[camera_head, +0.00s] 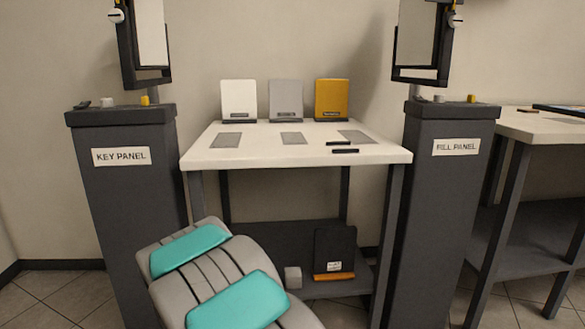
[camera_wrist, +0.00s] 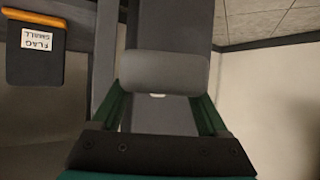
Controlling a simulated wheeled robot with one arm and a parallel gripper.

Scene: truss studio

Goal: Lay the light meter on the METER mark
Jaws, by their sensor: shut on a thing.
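In the wrist view my gripper (camera_wrist: 164,84) has its green fingers on either side of a grey block with rounded corners (camera_wrist: 165,68) and is shut on it. A small white spot shows at its near edge. I take it for the light meter, but no label shows. In the head view my gripper is hidden behind my arm. A small pale block (camera_head: 293,277) shows past my arm, low by the shelf; I cannot tell whether it is the held one. The white table (camera_head: 250,158) bears grey patches (camera_head: 225,140) (camera_head: 293,138) (camera_head: 355,137); no METER lettering is readable.
White, grey and orange panels (camera_head: 238,99) (camera_head: 286,98) (camera_head: 332,97) stand at the table's back. Small black bars (camera_head: 345,151) lie near its right front. A black flag (camera_head: 335,250) stands below. KEY PANEL (camera_head: 130,200) and FILL PANEL (camera_head: 440,200) pedestals flank the table.

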